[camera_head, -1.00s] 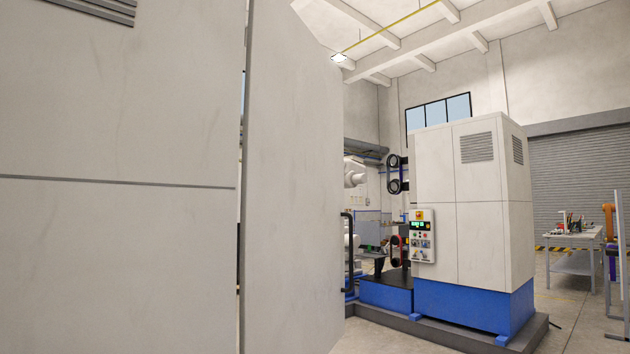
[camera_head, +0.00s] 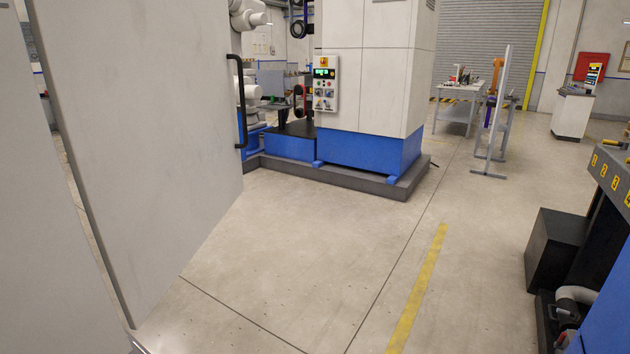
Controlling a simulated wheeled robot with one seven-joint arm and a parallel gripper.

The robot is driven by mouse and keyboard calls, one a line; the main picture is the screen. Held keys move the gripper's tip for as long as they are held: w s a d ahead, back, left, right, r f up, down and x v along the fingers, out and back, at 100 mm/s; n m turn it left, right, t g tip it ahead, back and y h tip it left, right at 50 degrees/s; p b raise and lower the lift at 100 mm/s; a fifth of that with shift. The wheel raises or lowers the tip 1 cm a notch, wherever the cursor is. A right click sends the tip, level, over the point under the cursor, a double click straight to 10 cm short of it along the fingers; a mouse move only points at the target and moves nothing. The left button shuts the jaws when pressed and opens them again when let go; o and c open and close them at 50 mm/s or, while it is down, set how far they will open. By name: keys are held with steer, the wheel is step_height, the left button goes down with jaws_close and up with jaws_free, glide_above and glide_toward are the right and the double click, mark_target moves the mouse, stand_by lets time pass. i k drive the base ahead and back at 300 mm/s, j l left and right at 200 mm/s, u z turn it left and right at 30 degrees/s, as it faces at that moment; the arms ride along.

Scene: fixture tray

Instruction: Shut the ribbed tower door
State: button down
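A large light-grey door panel (camera_head: 150,130) stands open on the left. It swings out from a pale cabinet wall (camera_head: 40,220) at the left edge of the picture. A black vertical bar handle (camera_head: 240,102) is on the door's far right edge. No ribs show on the part of the door in view, and its top is cut off. My gripper is not in view.
A white and blue machine cabinet (camera_head: 370,80) with a control panel (camera_head: 325,82) stands beyond the door on a dark plinth. Open concrete floor (camera_head: 330,240) with a yellow line lies ahead. A black box (camera_head: 555,248) and blue machine stand at the right.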

mark_target(142, 93)
steer(key=i, duration=1)
steer(key=i+u, duration=0.1)
steer(key=i, duration=0.9)
